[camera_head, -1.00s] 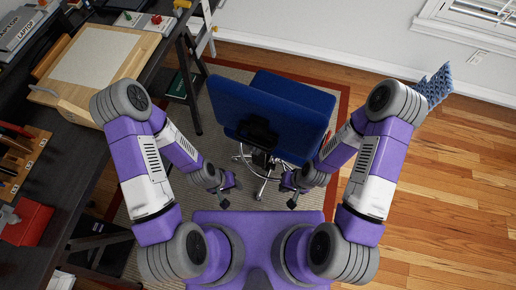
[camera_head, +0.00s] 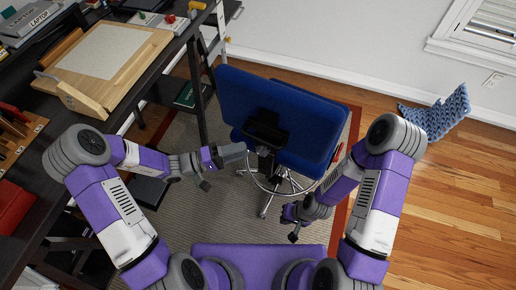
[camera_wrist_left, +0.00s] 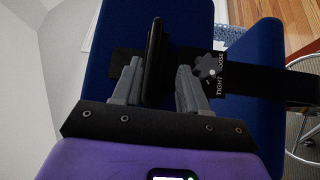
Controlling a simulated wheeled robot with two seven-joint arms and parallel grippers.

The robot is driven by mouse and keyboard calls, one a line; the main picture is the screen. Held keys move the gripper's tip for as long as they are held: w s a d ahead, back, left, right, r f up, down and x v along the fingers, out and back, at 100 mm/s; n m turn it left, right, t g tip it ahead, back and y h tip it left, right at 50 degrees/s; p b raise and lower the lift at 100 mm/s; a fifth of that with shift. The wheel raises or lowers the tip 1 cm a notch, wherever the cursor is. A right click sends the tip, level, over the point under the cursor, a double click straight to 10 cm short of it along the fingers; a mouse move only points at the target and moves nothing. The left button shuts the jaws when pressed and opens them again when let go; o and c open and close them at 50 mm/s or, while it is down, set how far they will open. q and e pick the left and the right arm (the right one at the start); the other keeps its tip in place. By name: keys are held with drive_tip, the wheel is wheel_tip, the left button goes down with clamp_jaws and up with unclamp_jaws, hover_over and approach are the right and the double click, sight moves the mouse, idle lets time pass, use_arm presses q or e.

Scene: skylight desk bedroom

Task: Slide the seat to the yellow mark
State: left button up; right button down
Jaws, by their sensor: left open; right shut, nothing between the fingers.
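The seat is a blue swivel chair (camera_head: 285,105) with a chrome base on the rug, its backrest toward me. A black bracket (camera_head: 265,130) is fixed to the backrest. My left gripper (camera_head: 240,151) is just left of this bracket. In the left wrist view, the open left gripper (camera_wrist_left: 160,85) has an upright black bar (camera_wrist_left: 153,60) between its fingers. Beside it is a dark knob (camera_wrist_left: 206,68) near a label reading TIGHT and LOOSE. My right gripper (camera_head: 288,213) is shut and empty, low in front of the chair. I cannot make out a yellow mark.
A dark desk (camera_head: 150,80) with a wooden drawing board (camera_head: 110,60) runs along the left. A blue knitted throw (camera_head: 440,113) lies by the wall at right. The wood floor (camera_head: 450,190) at right is clear.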

sight(260, 139)
use_arm(q)
drive_tip(key=shift+t, duration=0.4)
drive_tip(key=x, duration=0.5)
drive_tip(key=r+x, duration=0.1)
drive_tip(key=x, duration=0.1)
drive_tip(key=shift+w, duration=0.45)
clamp_jaws()
